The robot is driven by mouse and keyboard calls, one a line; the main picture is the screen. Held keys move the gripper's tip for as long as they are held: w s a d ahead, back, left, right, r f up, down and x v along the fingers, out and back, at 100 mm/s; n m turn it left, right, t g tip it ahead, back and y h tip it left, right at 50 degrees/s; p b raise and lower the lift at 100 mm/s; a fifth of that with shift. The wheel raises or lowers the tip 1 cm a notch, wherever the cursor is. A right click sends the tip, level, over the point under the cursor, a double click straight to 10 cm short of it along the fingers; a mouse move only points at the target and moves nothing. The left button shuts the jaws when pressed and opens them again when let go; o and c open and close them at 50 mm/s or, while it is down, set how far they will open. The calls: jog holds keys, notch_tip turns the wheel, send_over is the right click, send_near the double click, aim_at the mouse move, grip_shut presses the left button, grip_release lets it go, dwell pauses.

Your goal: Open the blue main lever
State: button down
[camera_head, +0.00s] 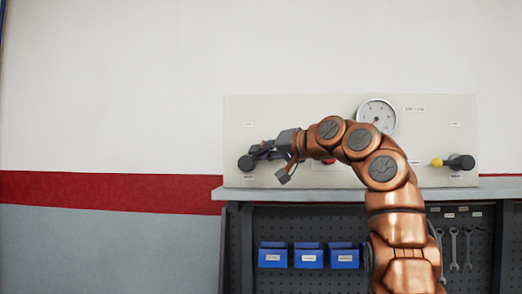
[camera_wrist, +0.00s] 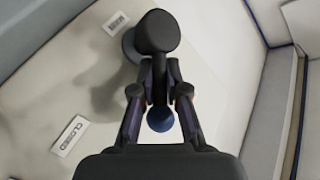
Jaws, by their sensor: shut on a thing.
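The blue main lever shows in the wrist view as a dark round hub (camera_wrist: 156,32) with a blue knob end (camera_wrist: 160,119). My gripper (camera_wrist: 160,92) has its two fingers on either side of the lever between hub and knob, shut on it. In the head view my gripper (camera_head: 262,151) is at the left side of the pale panel (camera_head: 300,110), beside the black hub (camera_head: 246,162). The blue knob is hidden there by the gripper. A label reading CLOSED (camera_wrist: 69,136) lies left of the lever in the wrist view.
A second black valve with a yellow knob (camera_head: 437,162) is at the panel's right. A gauge (camera_head: 377,114) sits above my arm, and a red part (camera_head: 328,161) shows partly behind it. Blue bins (camera_head: 308,256) and wrenches (camera_head: 454,248) hang below the shelf (camera_head: 300,195).

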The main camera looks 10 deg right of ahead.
jog(key=c, duration=1.2)
grip_release()
jog(key=shift+s, duration=0.1)
jog(key=v, duration=1.1)
jog(key=shift+s+d+r, duration=0.1)
jog(key=shift+s+d, duration=0.15)
jog(key=shift+s, duration=0.1)
